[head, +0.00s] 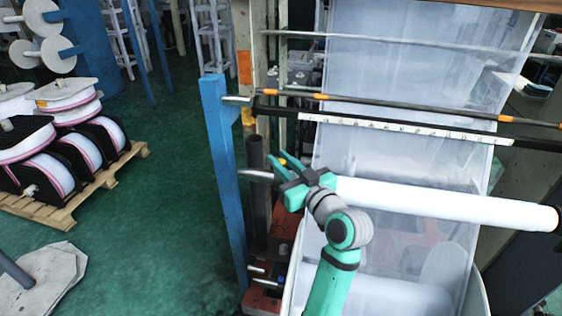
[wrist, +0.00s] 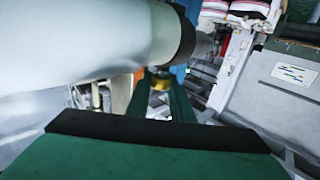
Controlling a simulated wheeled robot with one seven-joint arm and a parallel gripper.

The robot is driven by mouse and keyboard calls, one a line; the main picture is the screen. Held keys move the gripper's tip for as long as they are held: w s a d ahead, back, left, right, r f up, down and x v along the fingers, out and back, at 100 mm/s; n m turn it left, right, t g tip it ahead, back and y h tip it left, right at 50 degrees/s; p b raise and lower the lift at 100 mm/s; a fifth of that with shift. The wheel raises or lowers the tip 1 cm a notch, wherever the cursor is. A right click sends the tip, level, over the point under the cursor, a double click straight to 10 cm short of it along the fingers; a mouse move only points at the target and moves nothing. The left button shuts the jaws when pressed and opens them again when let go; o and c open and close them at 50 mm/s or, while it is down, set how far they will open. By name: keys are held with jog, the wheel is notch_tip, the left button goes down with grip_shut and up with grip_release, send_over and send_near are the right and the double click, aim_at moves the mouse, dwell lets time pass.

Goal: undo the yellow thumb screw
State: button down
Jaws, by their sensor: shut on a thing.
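The yellow thumb screw (head: 282,161) shows as a small yellow spot at the tips of my gripper (head: 281,161) in the head view, left of the white roll's end. My gripper's green fingers are closed on it, and they hide most of it. In the wrist view my gripper (wrist: 159,78) shows two green fingers converging, with a small dull yellow piece between their tips. A brighter yellow patch shows between the fingers nearer the camera; I cannot tell what it is. The screw's thread is hidden.
A long white roll (head: 450,203) lies close to the right of my gripper; it fills the upper left of the wrist view (wrist: 80,40). A blue post (head: 224,170) and a dark upright pipe (head: 257,185) stand to the left. Film (head: 370,70) hangs behind.

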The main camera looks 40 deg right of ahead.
jog(key=shift+f+n+y, duration=0.1)
jog(key=shift+n+y, duration=1.4)
jog(key=shift+y, duration=1.2)
jog(key=c, duration=1.5)
grip_release()
jog(key=shift+c, duration=0.2)
jog(key=v, duration=1)
jog(key=shift+s, duration=0.35)
jog(key=shift+d, duration=0.1)
